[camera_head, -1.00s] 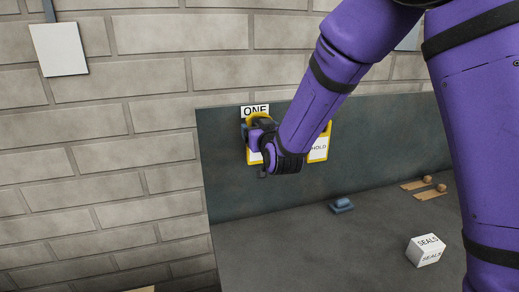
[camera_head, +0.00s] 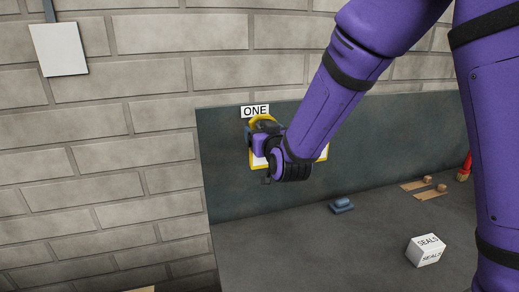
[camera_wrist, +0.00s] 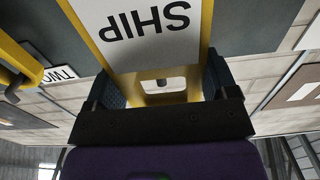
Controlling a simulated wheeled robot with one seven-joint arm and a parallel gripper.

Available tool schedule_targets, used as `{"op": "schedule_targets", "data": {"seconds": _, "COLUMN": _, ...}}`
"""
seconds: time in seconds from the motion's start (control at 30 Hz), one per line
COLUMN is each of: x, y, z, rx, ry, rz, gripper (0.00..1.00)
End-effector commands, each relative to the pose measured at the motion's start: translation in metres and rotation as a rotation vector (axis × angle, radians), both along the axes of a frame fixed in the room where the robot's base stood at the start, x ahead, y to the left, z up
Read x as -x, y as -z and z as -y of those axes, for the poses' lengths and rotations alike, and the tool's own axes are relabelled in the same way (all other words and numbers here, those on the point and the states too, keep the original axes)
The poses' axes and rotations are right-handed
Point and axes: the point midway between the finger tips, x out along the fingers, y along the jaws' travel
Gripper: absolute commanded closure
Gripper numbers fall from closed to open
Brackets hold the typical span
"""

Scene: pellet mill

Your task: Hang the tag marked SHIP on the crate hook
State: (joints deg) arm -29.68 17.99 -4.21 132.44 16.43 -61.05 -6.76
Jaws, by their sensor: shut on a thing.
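The SHIP tag (camera_wrist: 150,30) is a yellow-framed tag with a white face, upside down in the wrist view. My gripper (camera_wrist: 160,84) is shut on its yellow slotted end, one dark finger on each side. In the head view my gripper (camera_head: 258,140) is at the dark back panel, just below the ONE label (camera_head: 255,111), and the tag's yellow edge (camera_head: 262,119) shows around it. I cannot tell whether the tag still touches its peg. I cannot make out the crate hook in these views.
Another yellow tag (camera_head: 324,153) hangs to the right, mostly behind my arm. A SEALS box (camera_head: 426,250), a blue object (camera_head: 341,205) and wooden pieces (camera_head: 424,189) lie on the grey bench (camera_head: 300,255). A white board (camera_head: 59,49) hangs on the brick wall.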

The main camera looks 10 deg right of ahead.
Motion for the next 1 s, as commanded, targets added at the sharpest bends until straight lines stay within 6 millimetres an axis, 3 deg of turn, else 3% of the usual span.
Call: {"op": "schedule_targets", "data": {"seconds": 1.0, "x": 0.062, "y": 0.0, "z": 0.012, "rx": 0.0, "ry": 0.0, "rz": 0.001, "gripper": 0.53}}
